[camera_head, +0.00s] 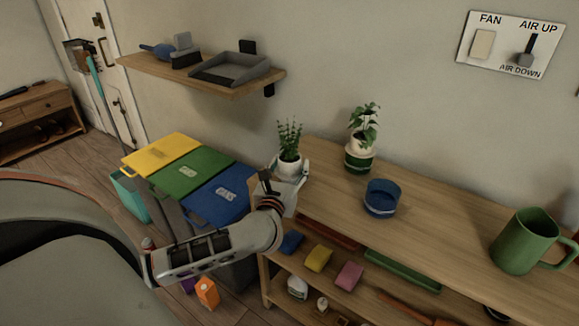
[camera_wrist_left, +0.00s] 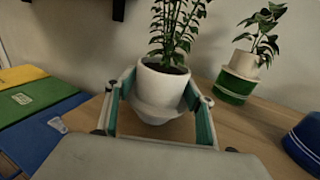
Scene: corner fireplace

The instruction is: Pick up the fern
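The fern (camera_head: 289,139), with upright stems of small narrow leaves, grows in a white pot (camera_head: 289,165) at the left end of the wooden counter. In the left wrist view the fern (camera_wrist_left: 174,28) and its white pot (camera_wrist_left: 162,90) are straight ahead. My left gripper (camera_head: 288,176) is at the pot, with one teal-padded finger on each side of it. In the wrist view the fingertips (camera_wrist_left: 160,85) lie close against the pot's sides; whether they press on it I cannot tell. The pot's lower front is partly hidden in the head view. My right gripper is not in view.
A broad-leaved plant in a green and white pot (camera_head: 359,157), a blue bowl (camera_head: 380,199) and a green mug (camera_head: 526,241) stand further right on the counter (camera_head: 440,222). Yellow, green and blue bins (camera_head: 185,172) stand left. A wall shelf (camera_head: 215,85) hangs above.

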